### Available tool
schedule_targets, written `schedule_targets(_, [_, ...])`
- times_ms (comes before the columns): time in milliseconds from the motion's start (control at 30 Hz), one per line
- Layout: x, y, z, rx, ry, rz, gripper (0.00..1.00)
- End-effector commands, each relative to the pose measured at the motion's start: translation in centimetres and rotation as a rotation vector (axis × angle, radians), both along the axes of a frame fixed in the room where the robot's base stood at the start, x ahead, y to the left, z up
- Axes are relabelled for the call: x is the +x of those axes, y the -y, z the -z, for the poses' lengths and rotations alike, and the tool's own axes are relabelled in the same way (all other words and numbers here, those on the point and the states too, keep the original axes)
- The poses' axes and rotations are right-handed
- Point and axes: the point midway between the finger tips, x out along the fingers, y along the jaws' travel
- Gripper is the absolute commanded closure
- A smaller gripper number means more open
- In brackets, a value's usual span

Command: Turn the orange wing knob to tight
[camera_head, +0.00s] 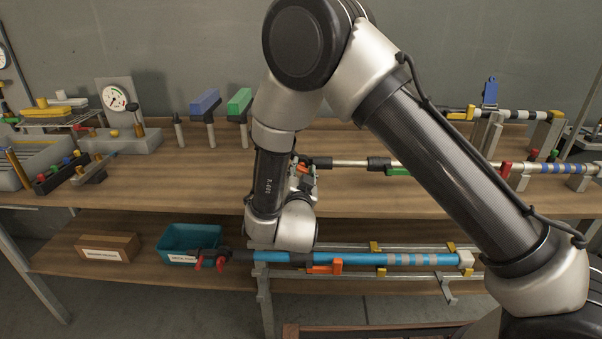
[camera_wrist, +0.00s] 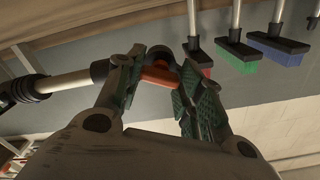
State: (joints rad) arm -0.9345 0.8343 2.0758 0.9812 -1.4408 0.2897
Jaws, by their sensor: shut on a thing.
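The orange wing knob (camera_head: 303,168) is on a pole fitting at table-top height, partly hidden behind my forearm and gripper in the head view. In the wrist view the orange knob (camera_wrist: 158,76) lies between my two fingers. My gripper (camera_wrist: 162,78) is shut on it, with a green-padded finger on each side; it also shows in the head view (camera_head: 304,180). A silver pole (camera_head: 348,163) with dark collars runs right from the knob; it shows at the left in the wrist view (camera_wrist: 68,83). I cannot read any tight mark.
Brushes with blue (camera_head: 205,102) and green (camera_head: 239,101) heads stand behind left. A blue pole (camera_head: 350,258) with another orange knob (camera_head: 325,268) lies on a lower rack. A teal bin (camera_head: 187,240) and a brown box (camera_head: 107,246) stand on the lower shelf.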

Motion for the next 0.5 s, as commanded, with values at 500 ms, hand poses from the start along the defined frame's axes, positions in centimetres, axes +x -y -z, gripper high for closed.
schedule_targets(500, [-0.05,0.02,0.07,0.487,0.015,0.000,0.87])
